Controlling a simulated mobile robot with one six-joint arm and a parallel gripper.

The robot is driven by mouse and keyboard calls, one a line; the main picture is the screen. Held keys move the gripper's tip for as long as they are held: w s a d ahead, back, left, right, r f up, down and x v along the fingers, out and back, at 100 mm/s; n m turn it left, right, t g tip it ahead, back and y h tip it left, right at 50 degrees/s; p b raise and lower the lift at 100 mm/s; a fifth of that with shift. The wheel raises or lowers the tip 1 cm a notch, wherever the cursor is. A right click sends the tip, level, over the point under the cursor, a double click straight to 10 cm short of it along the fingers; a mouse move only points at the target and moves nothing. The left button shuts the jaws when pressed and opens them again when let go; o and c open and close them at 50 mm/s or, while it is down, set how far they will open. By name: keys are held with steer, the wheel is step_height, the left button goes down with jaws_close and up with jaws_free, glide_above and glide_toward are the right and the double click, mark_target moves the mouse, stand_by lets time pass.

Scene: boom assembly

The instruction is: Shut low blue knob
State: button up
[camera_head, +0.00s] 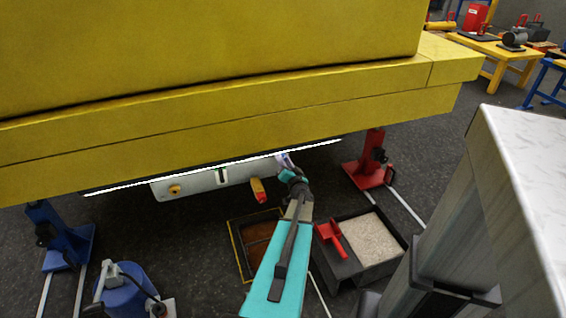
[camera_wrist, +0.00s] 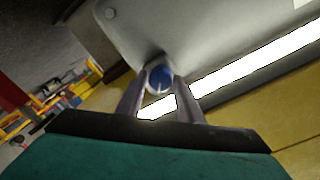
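The blue knob (camera_wrist: 159,79) is round and sits on a grey panel (camera_wrist: 190,30) in the wrist view. My gripper (camera_wrist: 160,85) has one finger on each side of the knob, with the fingers apart. I cannot tell whether the fingers touch it. In the head view my gripper (camera_head: 284,160) is at the right end of the pale panel (camera_head: 205,182) under the yellow boom (camera_head: 230,110). The knob is hidden there by my gripper.
A red-and-yellow handle (camera_head: 259,190) hangs from the panel just left of my arm. A white light strip (camera_head: 215,165) runs along the boom's underside. A red stand (camera_head: 370,165), a sand tray (camera_head: 365,240) and a blue canister (camera_head: 128,290) stand on the floor.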

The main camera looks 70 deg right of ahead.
steer(key=c, duration=0.6)
